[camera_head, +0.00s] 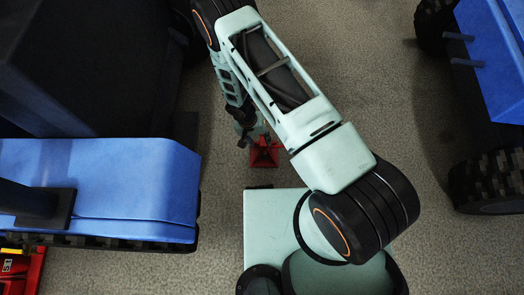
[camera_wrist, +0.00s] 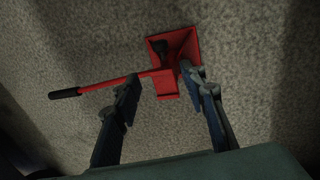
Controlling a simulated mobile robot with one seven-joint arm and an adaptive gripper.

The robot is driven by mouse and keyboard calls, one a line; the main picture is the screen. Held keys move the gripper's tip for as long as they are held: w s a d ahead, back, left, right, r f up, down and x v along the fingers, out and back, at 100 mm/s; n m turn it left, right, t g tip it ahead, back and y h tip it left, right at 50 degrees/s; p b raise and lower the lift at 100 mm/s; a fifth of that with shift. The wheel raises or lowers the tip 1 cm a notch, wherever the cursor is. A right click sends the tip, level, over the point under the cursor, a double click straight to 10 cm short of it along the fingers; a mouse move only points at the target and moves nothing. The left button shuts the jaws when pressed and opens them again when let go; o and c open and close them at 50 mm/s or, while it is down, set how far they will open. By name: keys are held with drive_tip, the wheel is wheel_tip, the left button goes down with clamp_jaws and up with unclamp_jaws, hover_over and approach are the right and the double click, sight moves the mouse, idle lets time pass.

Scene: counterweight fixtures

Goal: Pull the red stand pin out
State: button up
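A red stand (camera_head: 264,152) with a flared square base sits on the carpet-like floor. It also shows in the wrist view (camera_wrist: 180,43), where a thin red bar (camera_wrist: 100,85) with a black grip (camera_wrist: 65,93) runs left from it. I cannot tell which part is the pin. My gripper (camera_wrist: 165,85) is open, with its fingertips apart. The left fingertip overlaps the red bar, and the right fingertip overlaps the stand's right side. I cannot tell whether either touches. In the head view my gripper (camera_head: 246,122) is small and dark beside the stand, partly hidden by my arm.
A blue machine body (camera_head: 100,185) with a dark upper part stands at the left. Another blue body (camera_head: 495,55) with black treaded wheels stands at the right. A red piece with white markings (camera_head: 20,268) lies at the lower left. Bare floor (camera_head: 410,140) lies right of my arm.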

sight(264, 155)
drive_tip(key=b+x, duration=0.2)
drive_tip(key=x, duration=0.3)
drive_tip(key=b+x, duration=0.2)
drive_tip(key=x, duration=0.4)
drive_tip(key=shift+s+a+f, duration=0.15)
drive_tip(key=shift+s+a, duration=0.05)
clamp_jaws()
